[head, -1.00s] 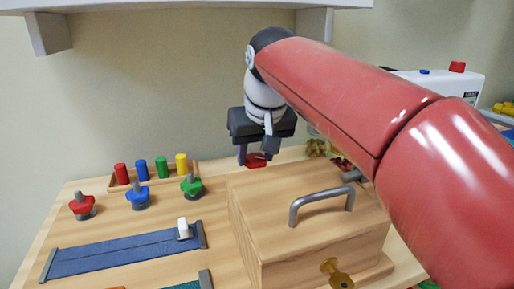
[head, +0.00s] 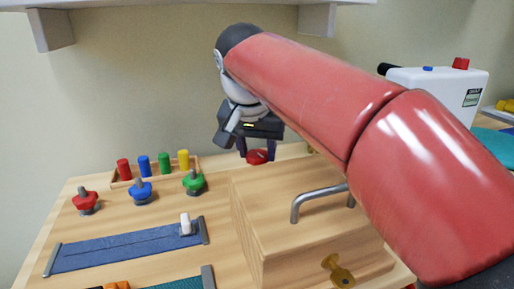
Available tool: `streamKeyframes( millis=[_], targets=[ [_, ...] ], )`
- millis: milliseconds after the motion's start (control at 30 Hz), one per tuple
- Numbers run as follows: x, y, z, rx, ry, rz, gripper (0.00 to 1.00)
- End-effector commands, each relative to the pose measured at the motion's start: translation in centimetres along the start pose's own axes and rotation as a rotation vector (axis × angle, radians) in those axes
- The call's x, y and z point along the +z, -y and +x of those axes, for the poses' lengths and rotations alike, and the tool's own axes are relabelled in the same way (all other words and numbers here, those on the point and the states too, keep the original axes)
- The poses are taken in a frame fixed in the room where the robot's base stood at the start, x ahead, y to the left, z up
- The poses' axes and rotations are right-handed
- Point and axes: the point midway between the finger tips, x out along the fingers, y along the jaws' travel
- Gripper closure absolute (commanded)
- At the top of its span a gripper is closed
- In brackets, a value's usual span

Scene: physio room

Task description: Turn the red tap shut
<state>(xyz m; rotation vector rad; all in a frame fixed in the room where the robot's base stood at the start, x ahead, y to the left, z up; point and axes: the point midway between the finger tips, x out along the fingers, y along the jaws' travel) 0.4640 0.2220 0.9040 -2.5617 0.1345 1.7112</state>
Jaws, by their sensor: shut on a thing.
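The red tap (head: 257,157) is at the back of the wooden board, just behind the wooden box. Only its red handle shows, low between my fingers. My gripper (head: 257,152) points down with one finger on each side of the handle and is shut on it. The tap's base is hidden behind the box, so I cannot tell how far the tap is turned.
The wooden box (head: 248,222) with a grey bar handle (head: 297,207) stands close in front of the tap. Red (head: 86,201), blue (head: 141,191) and green (head: 193,183) knobs, a rack of coloured pegs and a blue strap (head: 115,249) lie left. A shelf (head: 180,10) hangs above.

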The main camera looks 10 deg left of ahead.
Motion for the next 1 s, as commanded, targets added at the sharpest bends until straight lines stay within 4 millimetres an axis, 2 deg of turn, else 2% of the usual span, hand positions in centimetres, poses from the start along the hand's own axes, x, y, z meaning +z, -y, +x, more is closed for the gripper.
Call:
streamKeyframes(
  millis=[367, 400, 533, 833, 1000],
  targets=[
    [0.0, 0.1, -0.1, -0.001, 0.000, 0.002, 0.81],
    [0.0, 0.1, -0.1, -0.001, 0.000, 0.002, 0.53],
    [0.0, 0.0, 0.0, 0.000, 0.000, 0.002, 0.36],
    [0.0, 0.0, -0.2, 0.000, 0.000, 0.002, 0.36],
    [-0.1, 0.1, -2.2, -0.002, -0.003, 0.002, 0.36]
  ],
)
